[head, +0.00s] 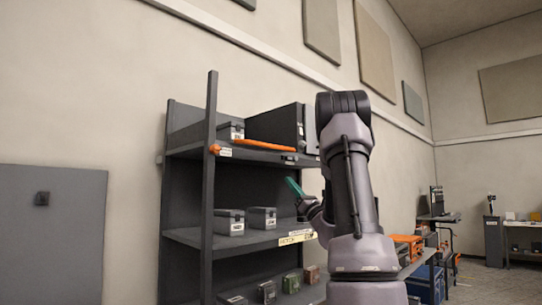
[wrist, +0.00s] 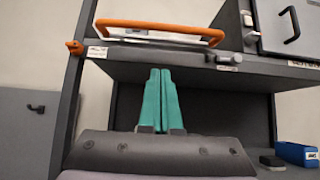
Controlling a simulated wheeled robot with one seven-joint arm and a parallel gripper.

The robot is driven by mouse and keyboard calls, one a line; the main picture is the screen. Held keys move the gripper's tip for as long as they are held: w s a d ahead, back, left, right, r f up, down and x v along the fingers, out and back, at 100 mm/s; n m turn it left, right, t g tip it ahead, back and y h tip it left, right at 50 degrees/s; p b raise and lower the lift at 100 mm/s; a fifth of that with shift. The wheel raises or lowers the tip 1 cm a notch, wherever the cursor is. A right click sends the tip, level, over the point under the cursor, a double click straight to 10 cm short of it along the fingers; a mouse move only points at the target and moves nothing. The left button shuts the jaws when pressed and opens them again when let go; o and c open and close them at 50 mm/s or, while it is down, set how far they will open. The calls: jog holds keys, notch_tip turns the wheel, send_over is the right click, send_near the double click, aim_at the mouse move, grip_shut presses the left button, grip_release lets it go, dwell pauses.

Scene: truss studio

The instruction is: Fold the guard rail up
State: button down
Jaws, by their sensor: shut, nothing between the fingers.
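The guard rail (head: 264,145) is an orange bar along the front of the upper shelf. In the wrist view the rail (wrist: 160,28) runs nearly level just above the shelf edge, with bent ends. An orange fitting (wrist: 75,47) sits on the post at its left; how it joins the rail is unclear. A small grey fitting (wrist: 225,58) is on the shelf edge near the right end. My gripper (head: 291,183) has teal fingers, shut and empty. In the wrist view my gripper (wrist: 160,72) points up, below the shelf edge and apart from the rail.
The grey rack's post (head: 209,170) stands left of the rail. A dark cabinet (wrist: 292,27) with a handle is on the upper shelf at right. Grey boxes (head: 262,217) stand on the middle shelf. A blue box (wrist: 296,153) lies low at right.

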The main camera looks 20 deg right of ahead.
aim_at(268, 146)
jog(key=s+r+x, duration=0.1)
jog(key=r+x, duration=0.1)
jog(key=x, duration=1)
jog(key=shift+s+d+r, duration=0.2)
jog(key=shift+d+r, duration=0.05)
jog(key=shift+s+r, duration=0.15)
jog(key=shift+r, duration=0.05)
